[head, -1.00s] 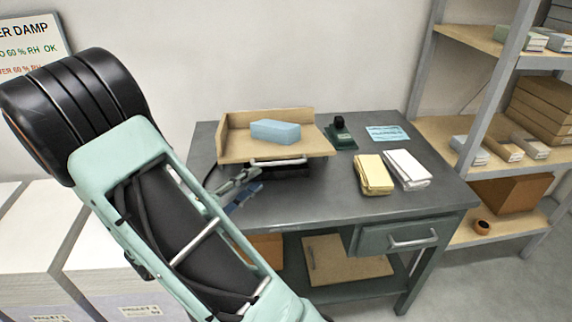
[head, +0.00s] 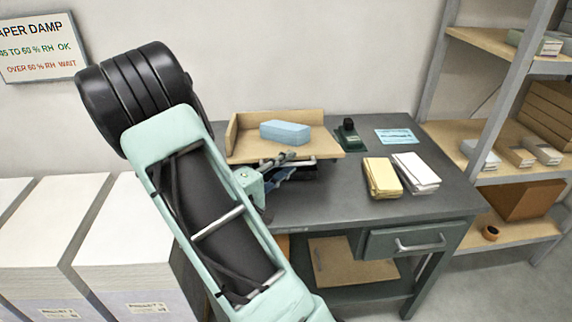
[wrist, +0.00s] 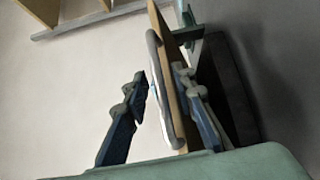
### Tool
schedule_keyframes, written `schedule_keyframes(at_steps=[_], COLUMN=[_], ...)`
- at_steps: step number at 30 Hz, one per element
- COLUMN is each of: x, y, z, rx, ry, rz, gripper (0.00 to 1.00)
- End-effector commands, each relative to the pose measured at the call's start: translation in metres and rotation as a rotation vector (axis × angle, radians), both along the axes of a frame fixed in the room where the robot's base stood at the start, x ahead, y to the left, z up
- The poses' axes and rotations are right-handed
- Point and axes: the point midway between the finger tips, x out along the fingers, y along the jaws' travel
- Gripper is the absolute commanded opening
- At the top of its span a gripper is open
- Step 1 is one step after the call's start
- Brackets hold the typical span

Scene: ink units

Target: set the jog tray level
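The jog tray (head: 243,148) is a wooden board with raised walls at its back and left, standing on the grey bench. A light blue block (head: 285,132) lies on it. A metal bar handle (wrist: 161,95) runs along its front edge. I cannot tell for sure whether the tray is tilted. My gripper (head: 287,165) is at the tray's front edge. In the wrist view my gripper (wrist: 162,108) is open, with one finger each side of the handle and board edge. A gap shows between the left finger and the handle. The tray's support below is mostly hidden.
On the bench (head: 330,210) are a dark green device (head: 348,135), a blue card (head: 395,136), a yellow stack (head: 382,178) and a white stack (head: 416,172). Shelving (head: 520,160) stands at the right, paper stacks (head: 130,240) at the left.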

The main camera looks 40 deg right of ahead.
Motion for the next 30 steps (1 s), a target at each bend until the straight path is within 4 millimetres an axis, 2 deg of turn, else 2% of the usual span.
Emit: schedule_keyframes(at_steps=[1,6,20,30], x=[0.0,0.0,0.0,-0.002], y=[0.0,0.0,0.001,0.003], z=[0.0,0.0,-0.001,-0.021], rx=[0.0,0.0,-0.001,-0.036], ry=[0.0,0.0,-0.002,-0.06], rz=[0.0,0.0,0.0,0.001], gripper=[0.17,0.0,0.0,0.0])
